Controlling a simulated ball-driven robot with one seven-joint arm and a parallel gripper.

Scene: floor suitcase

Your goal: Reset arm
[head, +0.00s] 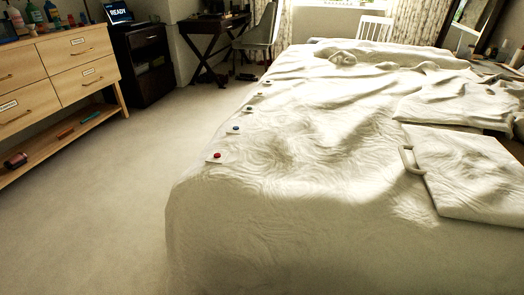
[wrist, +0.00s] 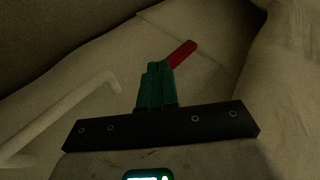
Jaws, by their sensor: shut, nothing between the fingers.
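My gripper (wrist: 159,68) shows in the wrist view with its teal fingers together and nothing between them. It is not visible in the head view. A red elongated item (wrist: 183,53) lies just beyond the fingertips, on a pale surface. I cannot tell whether the fingertips touch it. A pale curved handle (wrist: 80,108) runs along the left of the wrist view. My arm does not show in the head view.
A bed (head: 290,200) with a rumpled cream cover fills the right. A pale panel with a handle (head: 409,159) lies on it. Small buttons, one red (head: 216,156), line its left edge. A wooden dresser (head: 85,48) and black cabinet (head: 147,65) stand left. Carpet (head: 110,200) between is clear.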

